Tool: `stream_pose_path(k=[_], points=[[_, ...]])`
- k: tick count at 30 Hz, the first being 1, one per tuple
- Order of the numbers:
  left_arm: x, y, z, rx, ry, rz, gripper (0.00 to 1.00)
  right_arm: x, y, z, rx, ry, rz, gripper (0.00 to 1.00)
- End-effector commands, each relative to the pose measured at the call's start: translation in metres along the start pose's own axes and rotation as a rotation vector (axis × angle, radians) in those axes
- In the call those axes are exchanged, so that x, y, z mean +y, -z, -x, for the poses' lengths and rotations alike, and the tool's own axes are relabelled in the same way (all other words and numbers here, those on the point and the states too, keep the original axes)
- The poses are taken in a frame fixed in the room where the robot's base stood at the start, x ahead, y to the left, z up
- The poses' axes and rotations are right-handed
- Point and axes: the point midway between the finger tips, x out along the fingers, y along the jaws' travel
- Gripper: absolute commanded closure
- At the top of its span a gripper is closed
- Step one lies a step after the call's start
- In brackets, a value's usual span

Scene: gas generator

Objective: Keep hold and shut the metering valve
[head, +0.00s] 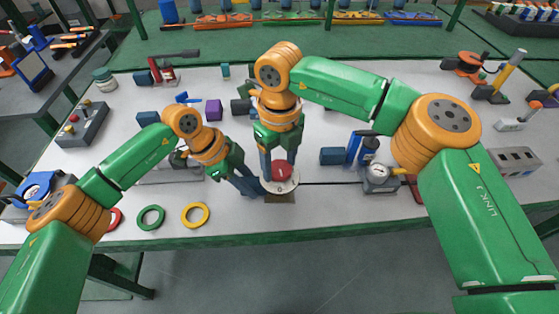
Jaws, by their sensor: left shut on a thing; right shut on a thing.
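The metering valve stands near the front edge of the table, with a red knob (281,171) above a round white dial plate (283,187) and a brown base (280,199). My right gripper (279,166) comes down from above and is shut on the red knob, one finger on each side. My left gripper (257,188) reaches in from the left, low, and is shut at the left side of the valve. The exact part between its fingers is hidden by the fingers. The dial's marks are too small to read.
A dark line runs right from the valve to a small gauge device (377,174) with blue cylinders. A yellow ring (196,215) and a green ring (151,217) lie left on the table (330,222). A purple block (214,110) and blue blocks sit behind my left arm.

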Motion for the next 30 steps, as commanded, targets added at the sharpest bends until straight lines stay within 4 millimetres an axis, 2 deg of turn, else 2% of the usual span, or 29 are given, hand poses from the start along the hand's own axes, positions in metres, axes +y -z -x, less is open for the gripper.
stream_pose_path(k=[12,29,30], points=[[0.0021,0.0015,-0.001,0.002,-0.008,-0.005,1.0,-0.0001,-0.0018,0.001,-0.009,-0.001,-0.183,0.92],[0.0023,0.0015,-0.0011,0.002,-0.009,-0.005,1.0,-0.0005,-0.0018,0.001,-0.009,0.0,-0.211,0.92],[0.0023,0.0015,-0.0011,0.002,-0.009,-0.005,1.0,-0.0005,-0.0018,0.001,-0.009,0.0,-0.211,0.31]])
